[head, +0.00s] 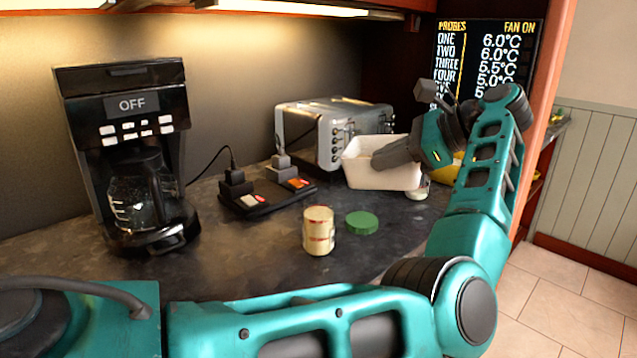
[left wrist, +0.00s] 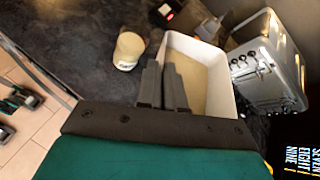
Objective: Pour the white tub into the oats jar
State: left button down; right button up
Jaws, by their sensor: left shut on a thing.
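The white tub (head: 356,178) is a rectangular open container at the right end of the counter, in front of the toaster. In the left wrist view, the tub (left wrist: 229,108) holds a pale beige mass and looks roughly level. My left gripper (head: 383,158) is shut on the tub's near wall; its dark fingers (left wrist: 164,85) also show there. A cream jar (head: 318,231) with a reddish band, likely the oats jar, stands upright left of the tub; its label is unreadable. A pale jar (left wrist: 128,50) shows beside the tub; I cannot tell which jar it is.
A green lid (head: 362,222) lies right of the cream jar. A coffee maker (head: 130,150) stands at left, a black charger board (head: 262,199) in the middle, a silver toaster (head: 330,130) behind. A small pale container (head: 418,191) is partly hidden under my arm.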

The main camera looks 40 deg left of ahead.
pick_arm(q)
jog(key=shift+w+d+m+g+y+p, duration=0.2)
jog(key=shift+w+m+g+y+p, duration=0.15)
jog(key=shift+w+p, duration=0.2)
jog(key=shift+f, duration=0.25)
jog(key=shift+r+p, duration=0.8)
jog(key=shift+r, duration=1.25)
